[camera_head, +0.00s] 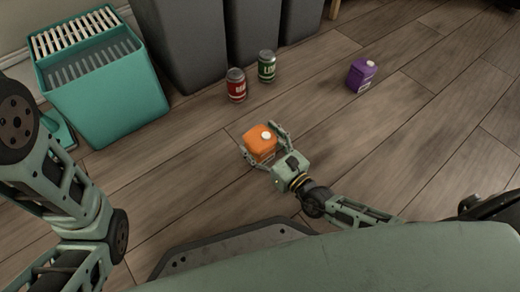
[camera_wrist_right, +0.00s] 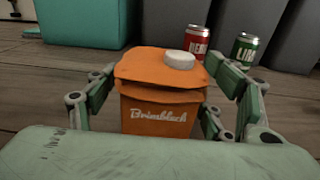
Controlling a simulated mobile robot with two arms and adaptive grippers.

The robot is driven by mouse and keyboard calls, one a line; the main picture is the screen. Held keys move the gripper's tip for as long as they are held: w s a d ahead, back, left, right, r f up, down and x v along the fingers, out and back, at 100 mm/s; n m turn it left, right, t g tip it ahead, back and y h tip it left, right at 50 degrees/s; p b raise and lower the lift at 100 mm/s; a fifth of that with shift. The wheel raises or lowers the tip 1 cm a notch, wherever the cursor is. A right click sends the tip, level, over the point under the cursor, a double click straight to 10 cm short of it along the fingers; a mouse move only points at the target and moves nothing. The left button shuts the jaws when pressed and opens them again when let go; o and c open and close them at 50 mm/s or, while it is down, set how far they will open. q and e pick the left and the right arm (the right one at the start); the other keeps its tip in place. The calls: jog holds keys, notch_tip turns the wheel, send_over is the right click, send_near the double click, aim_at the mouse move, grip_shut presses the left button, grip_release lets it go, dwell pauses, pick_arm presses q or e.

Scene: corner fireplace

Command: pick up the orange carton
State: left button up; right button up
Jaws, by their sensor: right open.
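The orange carton (camera_head: 260,141) stands upright on the wooden floor. It has a white cap on its sloped top, and in the right wrist view it (camera_wrist_right: 158,100) shows lettering on its front. My right gripper (camera_head: 264,146) is open around the carton, with one finger on each side of it. In the right wrist view, gaps show between the fingers and the carton's sides. The left arm comes in at the left of the head view, but its gripper is not in view.
A red can (camera_head: 236,85) and a green can (camera_head: 267,66) stand behind the carton. A purple carton (camera_head: 361,75) stands farther right. A teal slatted bin (camera_head: 110,100) and dark grey containers (camera_head: 180,45) line the back.

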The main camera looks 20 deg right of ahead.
aim_at(260, 136)
jog(key=shift+c, duration=0.5)
jog(key=c, duration=1.1)
jog(key=shift+r+p, duration=0.4)
jog(key=shift+r, duration=0.05)
notch_tip(260, 136, up, 4)
jog(key=p, duration=0.3)
jog(key=shift+f, duration=0.25)
jog(key=d+r+p, duration=0.1)
jog(key=d+r, duration=0.1)
jog(key=d, duration=0.1)
jog(key=d+r+p, duration=0.2)
jog(key=d, duration=0.2)
jog(key=d+r+p, duration=0.1)
jog(key=d+r, duration=0.1)
jog(key=d, duration=0.1)
jog(key=shift+w+d+r+p, duration=0.1)
jog(key=shift+w+d+p, duration=0.2)
jog(key=shift+p, duration=0.05)
jog(key=shift+c, duration=0.3)
jog(key=shift+d+r, duration=0.25)
jog(key=shift+d, duration=0.3)
